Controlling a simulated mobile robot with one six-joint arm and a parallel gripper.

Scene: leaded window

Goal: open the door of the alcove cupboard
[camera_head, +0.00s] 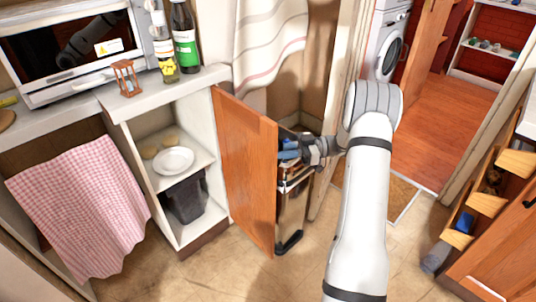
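The cupboard (118,118) stands at the left with its orange wooden door (247,172) swung well open, out to the right. Its white inside shows a shelf (158,178) with a white plate (174,160) on it, and a dark container (187,198) below. My gripper (309,150) is to the right of the door, near its outer face and over the top of a metal bin (292,205). The fingers are small and dark against the things there. I cannot tell whether they are open or shut, or whether they touch the door. No handle shows on the door.
The bin stands close behind the door. A pink checked cloth (82,205) hangs at the left. Bottles (185,38), an hourglass (126,77) and a microwave (72,48) stand on the counter. Open drawers (487,204) jut in at the right. Tiled floor before the cupboard is clear.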

